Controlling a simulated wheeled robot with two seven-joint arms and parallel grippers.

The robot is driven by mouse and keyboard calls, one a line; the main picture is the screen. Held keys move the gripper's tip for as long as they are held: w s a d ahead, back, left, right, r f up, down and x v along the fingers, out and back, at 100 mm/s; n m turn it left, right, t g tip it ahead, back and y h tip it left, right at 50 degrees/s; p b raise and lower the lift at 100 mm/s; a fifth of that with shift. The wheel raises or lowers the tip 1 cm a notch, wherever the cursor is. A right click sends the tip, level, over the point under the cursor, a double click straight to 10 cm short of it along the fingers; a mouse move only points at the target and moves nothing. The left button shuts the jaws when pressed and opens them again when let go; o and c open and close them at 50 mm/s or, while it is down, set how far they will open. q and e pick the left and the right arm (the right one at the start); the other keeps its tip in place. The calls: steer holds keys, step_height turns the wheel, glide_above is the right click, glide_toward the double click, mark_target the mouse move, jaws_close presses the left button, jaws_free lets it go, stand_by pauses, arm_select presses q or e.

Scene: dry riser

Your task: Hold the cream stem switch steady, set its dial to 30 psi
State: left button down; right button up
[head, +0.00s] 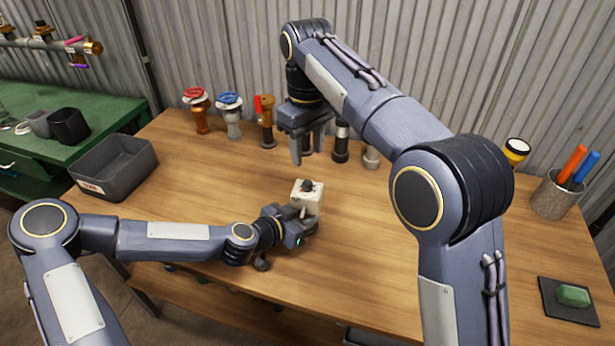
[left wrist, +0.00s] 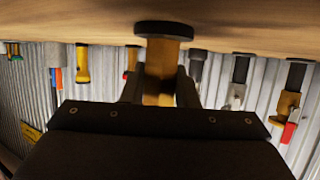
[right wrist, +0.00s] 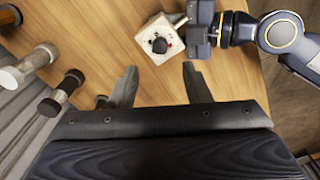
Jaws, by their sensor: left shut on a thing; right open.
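The cream stem switch (head: 307,203) is a boxy body with a round black dial (head: 307,186) on top, over the middle of the table. In the right wrist view the cream body (right wrist: 150,53) and the dial (right wrist: 159,45) show from above; I cannot read the setting. My left gripper (head: 297,222) is shut on the switch from the near side. The left wrist view shows a brass-coloured stem (left wrist: 158,98) between its fingers and a dark disc (left wrist: 163,29) at the table side. My right gripper (head: 311,152) is open and empty, fingers downward, behind and above the switch.
Several valves, one with a red cap (head: 196,98) and one blue (head: 230,103), stand along the back. A grey bin (head: 115,178) is at left. A pen cup (head: 553,196) and a dark pad (head: 563,305) with a green block (head: 573,295) are at right.

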mark_target(308, 182)
step_height(308, 182, down, 8)
steer(key=shift+f, duration=0.25)
jaws_close()
stand_by(0.3)
steer(key=shift+m, duration=0.3)
